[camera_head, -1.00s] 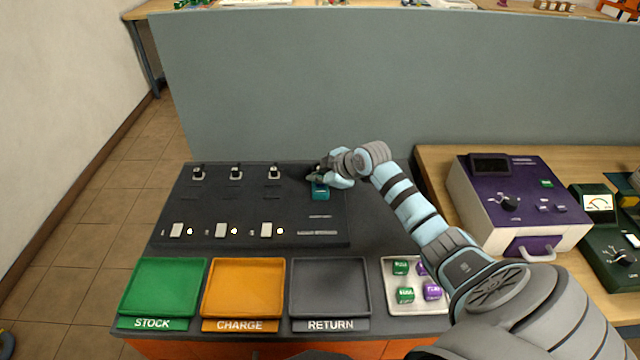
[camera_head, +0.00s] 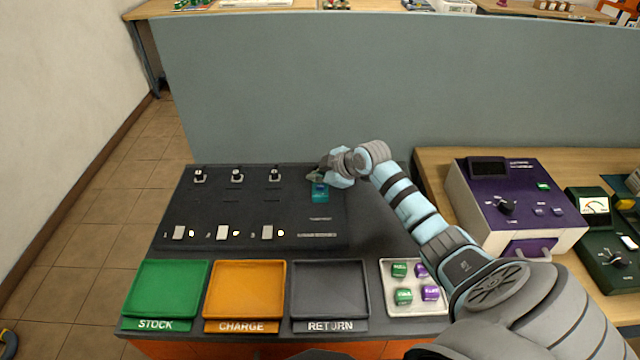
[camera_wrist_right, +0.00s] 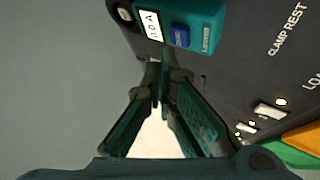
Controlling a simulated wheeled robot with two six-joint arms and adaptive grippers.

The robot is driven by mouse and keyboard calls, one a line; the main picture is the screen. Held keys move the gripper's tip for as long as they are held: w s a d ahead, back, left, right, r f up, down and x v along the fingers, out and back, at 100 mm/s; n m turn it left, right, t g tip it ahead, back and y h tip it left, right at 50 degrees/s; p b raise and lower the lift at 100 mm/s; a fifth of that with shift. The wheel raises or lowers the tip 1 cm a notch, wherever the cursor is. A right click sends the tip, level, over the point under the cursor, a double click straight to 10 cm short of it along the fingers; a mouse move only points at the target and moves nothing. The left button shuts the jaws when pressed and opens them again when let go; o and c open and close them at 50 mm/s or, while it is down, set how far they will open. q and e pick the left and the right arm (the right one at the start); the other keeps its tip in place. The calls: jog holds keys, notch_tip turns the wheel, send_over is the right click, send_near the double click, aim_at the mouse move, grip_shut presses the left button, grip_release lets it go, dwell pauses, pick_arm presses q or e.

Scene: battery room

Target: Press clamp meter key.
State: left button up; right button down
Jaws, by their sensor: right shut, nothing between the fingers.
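The teal clamp meter (camera_head: 320,195) lies at the back right of the dark panel. In the right wrist view the clamp meter (camera_wrist_right: 207,28) shows a white display (camera_wrist_right: 151,25) that seems to read 0.0 A, and a blue key (camera_wrist_right: 179,36) beside it. My right gripper (camera_head: 315,178) is at the far end of the meter in the head view. In the wrist view its fingertips (camera_wrist_right: 163,72) are shut and empty, close to the blue key; I cannot tell whether they touch it. My left gripper is not in view.
Green, orange and grey trays line the panel's front edge, with a white tray (camera_head: 386,290) of green and purple blocks beside them. A purple-and-white instrument (camera_head: 515,205) stands at right. A grey partition (camera_head: 300,90) rises behind the panel.

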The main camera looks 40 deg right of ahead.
aim_at(319, 188)
notch_tip(319, 188, up, 5)
jog(key=p, duration=0.5)
jog(key=shift+r, duration=0.1)
dwell(0.7)
